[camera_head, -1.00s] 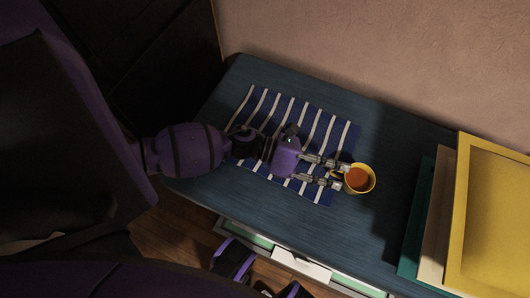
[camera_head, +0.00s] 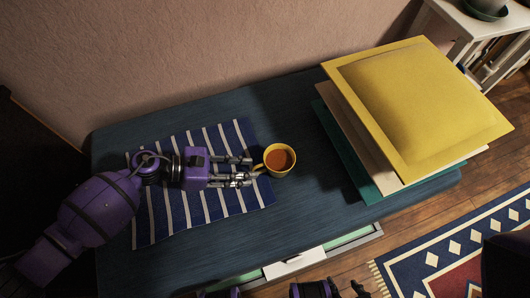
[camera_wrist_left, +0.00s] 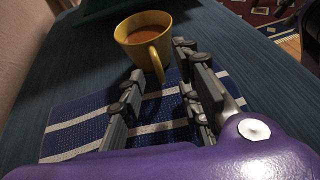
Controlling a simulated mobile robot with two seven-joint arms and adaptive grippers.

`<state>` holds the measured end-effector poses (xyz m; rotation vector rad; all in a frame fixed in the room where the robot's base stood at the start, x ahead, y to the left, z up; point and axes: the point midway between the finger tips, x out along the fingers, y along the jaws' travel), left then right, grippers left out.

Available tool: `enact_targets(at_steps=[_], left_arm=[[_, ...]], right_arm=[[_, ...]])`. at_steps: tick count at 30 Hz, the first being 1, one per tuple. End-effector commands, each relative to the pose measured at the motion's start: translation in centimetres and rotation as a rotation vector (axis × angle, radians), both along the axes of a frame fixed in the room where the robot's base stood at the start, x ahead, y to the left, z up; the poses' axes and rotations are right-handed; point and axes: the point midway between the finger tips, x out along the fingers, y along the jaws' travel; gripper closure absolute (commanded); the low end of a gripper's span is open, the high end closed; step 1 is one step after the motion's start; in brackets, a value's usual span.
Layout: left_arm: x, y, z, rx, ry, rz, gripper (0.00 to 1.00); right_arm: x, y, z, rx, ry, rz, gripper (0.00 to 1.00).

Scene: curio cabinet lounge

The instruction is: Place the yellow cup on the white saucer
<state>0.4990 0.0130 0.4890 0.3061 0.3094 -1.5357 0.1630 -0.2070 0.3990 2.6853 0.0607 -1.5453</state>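The yellow cup (camera_head: 270,167) stands upright on the dark blue table top and holds an orange-brown liquid. My left gripper (camera_head: 249,170) reaches in from the left, low over the striped cloth, with its fingertips by the cup's handle side. In the left wrist view, the cup (camera_wrist_left: 147,47) stands ahead, its handle toward me. The two fingers of my left gripper (camera_wrist_left: 160,72) are apart there, with the handle near the gap between their tips; contact is not clear. I see no white saucer in these frames.
The blue-and-white striped cloth (camera_head: 165,213) lies under my left gripper. A stack of large flat pieces, topped by a yellow padded one (camera_head: 425,100), covers the table's right end. Bare table (camera_head: 310,195) lies between cup and stack. A white shelf (camera_head: 478,35) stands at upper right.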

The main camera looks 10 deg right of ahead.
Motion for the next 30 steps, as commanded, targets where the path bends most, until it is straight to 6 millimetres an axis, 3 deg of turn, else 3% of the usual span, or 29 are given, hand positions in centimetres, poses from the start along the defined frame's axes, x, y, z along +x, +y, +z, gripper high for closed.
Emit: enact_targets(at_steps=[3,9,17,30], left_arm=[[0.13,-1.25,-0.53,-0.001,-0.001,0.002,0.69],[0.12,-1.31,-0.57,0.0,0.0,0.002,0.69],[0.11,-1.29,-0.57,0.0,0.0,0.002,1.0],[0.17,-1.3,-0.5,-0.001,-0.001,0.003,1.0]], right_arm=[[-0.21,0.11,-0.25,0.002,0.004,0.0,0.6],[-0.24,0.23,-0.24,0.004,0.005,0.001,0.6],[-0.26,0.24,-0.24,0.004,0.005,0.0,0.6],[-0.73,0.1,-0.26,0.001,0.013,-0.001,0.6]])
